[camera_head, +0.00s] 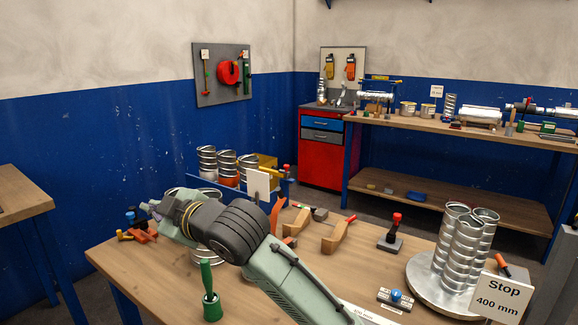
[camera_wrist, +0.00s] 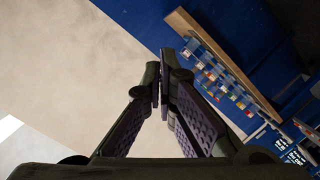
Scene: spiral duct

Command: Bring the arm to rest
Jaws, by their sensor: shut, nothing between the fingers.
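My arm stretches over the wooden workbench (camera_head: 150,275) from the lower middle toward the left in the head view. My gripper (camera_head: 152,208) is at the arm's left end, above the bench, and shows only small there. In the wrist view my gripper (camera_wrist: 160,80) has its two fingers together at the tips, shut and empty. The wrist camera looks across at a pale wall and a blue wall band, with a shelf (camera_wrist: 222,65) of small items at the right.
Spiral duct pieces (camera_head: 465,250) stand on a round plate at the bench's right, beside a "Stop 400 mm" sign (camera_head: 503,300). A green-handled tool (camera_head: 210,290), wooden blocks (camera_head: 338,234) and a red-knobbed device (camera_head: 393,232) are near the arm. More ducts (camera_head: 227,166) stand behind it.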

